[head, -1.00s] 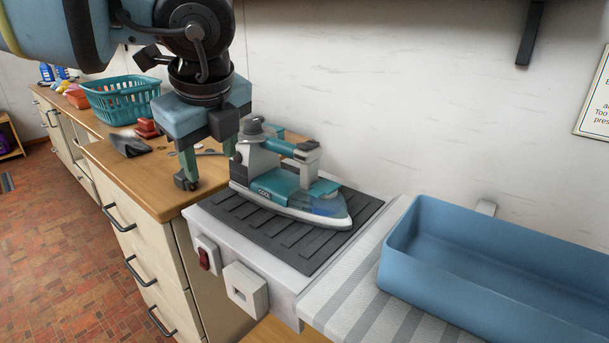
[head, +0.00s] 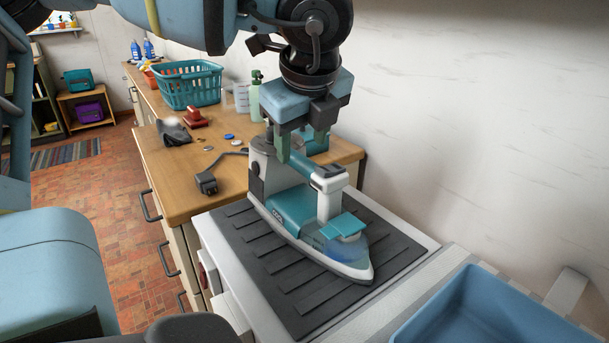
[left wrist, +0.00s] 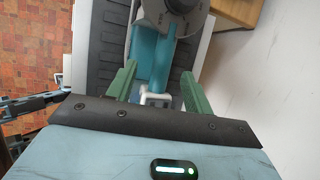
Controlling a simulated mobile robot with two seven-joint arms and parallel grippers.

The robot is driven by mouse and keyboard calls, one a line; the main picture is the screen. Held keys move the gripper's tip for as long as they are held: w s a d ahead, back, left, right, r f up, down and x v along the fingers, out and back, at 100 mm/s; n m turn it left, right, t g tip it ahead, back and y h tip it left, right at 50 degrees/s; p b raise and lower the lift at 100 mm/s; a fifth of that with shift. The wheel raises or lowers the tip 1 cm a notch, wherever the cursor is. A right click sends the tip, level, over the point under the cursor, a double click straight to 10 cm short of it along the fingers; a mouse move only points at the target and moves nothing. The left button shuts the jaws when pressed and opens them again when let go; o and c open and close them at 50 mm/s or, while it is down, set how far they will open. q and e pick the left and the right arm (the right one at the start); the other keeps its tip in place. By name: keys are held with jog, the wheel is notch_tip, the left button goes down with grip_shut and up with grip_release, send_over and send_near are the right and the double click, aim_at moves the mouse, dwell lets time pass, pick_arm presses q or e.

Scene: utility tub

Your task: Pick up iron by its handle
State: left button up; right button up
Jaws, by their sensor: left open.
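The iron (head: 290,210), white and teal with a clear blue front tank, rests flat on a dark ribbed pad (head: 262,258). Its teal handle (head: 309,167) runs along the top from the rear body to a white front post. My left gripper (head: 298,155) is open above the rear part of the handle, pointing down. In the left wrist view the green fingers (left wrist: 158,88) stand apart, one on each side of the iron's handle (left wrist: 152,65). Whether they touch it I cannot tell. My right gripper is not in view.
A plug with cord (head: 207,183) lies on the wooden counter (head: 170,197) behind the pad. A teal basket (head: 190,88), a green bottle (head: 255,97) and a red object (head: 195,118) stand farther back. A blue tub (head: 480,315) is at the front right. The wall is close on the right.

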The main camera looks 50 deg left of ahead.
aim_at(304, 159)
pick_arm(q)
jog(key=shift+x, duration=3.25)
jog(key=shift+w+d, duration=0.1)
jog(key=shift+w, duration=0.1)
jog(key=c, duration=1.1)
jog(key=shift+r, duration=0.1)
grip_shut()
